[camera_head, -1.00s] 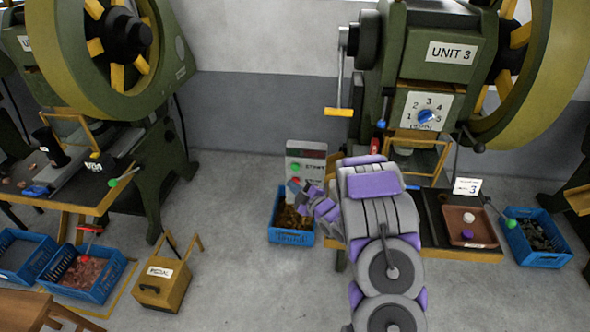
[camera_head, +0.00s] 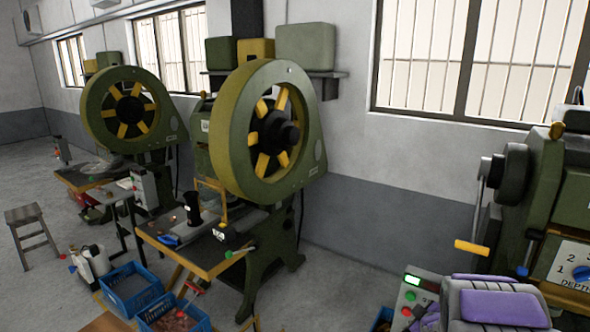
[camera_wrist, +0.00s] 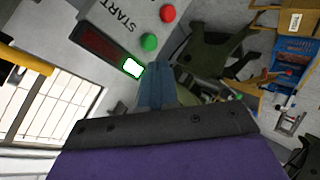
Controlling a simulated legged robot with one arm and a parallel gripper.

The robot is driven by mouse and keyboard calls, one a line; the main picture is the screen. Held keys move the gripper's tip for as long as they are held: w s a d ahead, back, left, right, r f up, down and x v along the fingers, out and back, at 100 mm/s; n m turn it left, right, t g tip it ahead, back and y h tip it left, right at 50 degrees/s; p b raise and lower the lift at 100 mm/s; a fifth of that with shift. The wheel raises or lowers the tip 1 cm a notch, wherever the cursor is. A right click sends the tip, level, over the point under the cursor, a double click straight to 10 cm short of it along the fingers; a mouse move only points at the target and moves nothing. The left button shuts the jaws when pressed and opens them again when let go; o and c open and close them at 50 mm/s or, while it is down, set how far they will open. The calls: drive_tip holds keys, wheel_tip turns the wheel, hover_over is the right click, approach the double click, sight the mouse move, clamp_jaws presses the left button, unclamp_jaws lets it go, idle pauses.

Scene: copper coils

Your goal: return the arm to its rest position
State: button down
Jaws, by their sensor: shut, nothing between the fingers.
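My arm (camera_head: 495,306), grey with purple covers, shows at the lower right of the head view, in front of the control box. In the wrist view my gripper's fingers (camera_wrist: 159,84) are together with nothing between them. The control box (camera_head: 419,296) stands just left of the arm. In the wrist view the box (camera_wrist: 121,35) carries START lettering, a green button (camera_wrist: 149,42), a red button (camera_wrist: 168,13) and a bright green-edged lamp (camera_wrist: 132,68). The fingertips appear close to the box; I cannot tell whether they touch it.
Two green presses (camera_head: 265,135) (camera_head: 128,113) with yellow-spoked wheels stand left and centre. Another press (camera_head: 545,195) rises at the right, with a yellow-handled crank (camera_head: 472,247). Blue crates (camera_head: 133,285) and a stool (camera_head: 31,236) are on the left. Some grey floor (camera_head: 335,285) is clear.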

drive_tip(key=s+a+r+m+g, duration=0.2)
drive_tip(key=s+a, duration=0.5)
drive_tip(key=s, duration=0.7)
drive_tip(key=s+a+r+m+g+y, duration=0.1)
drive_tip(key=s+a+r+m+g, duration=0.2)
drive_tip(key=s, duration=1.2)
drive_tip(key=s+a+r+m+g+y, duration=0.1)
drive_tip(key=s+a+r+m+g, duration=0.2)
drive_tip(key=s+a+r+g, duration=0.3)
drive_tip(key=s+a+g, duration=0.1)
drive_tip(key=s+a, duration=0.3)
drive_tip(key=s, duration=0.4)
drive_tip(key=shift+s+a+g, duration=0.3)
drive_tip(key=shift+s+a, duration=0.05)
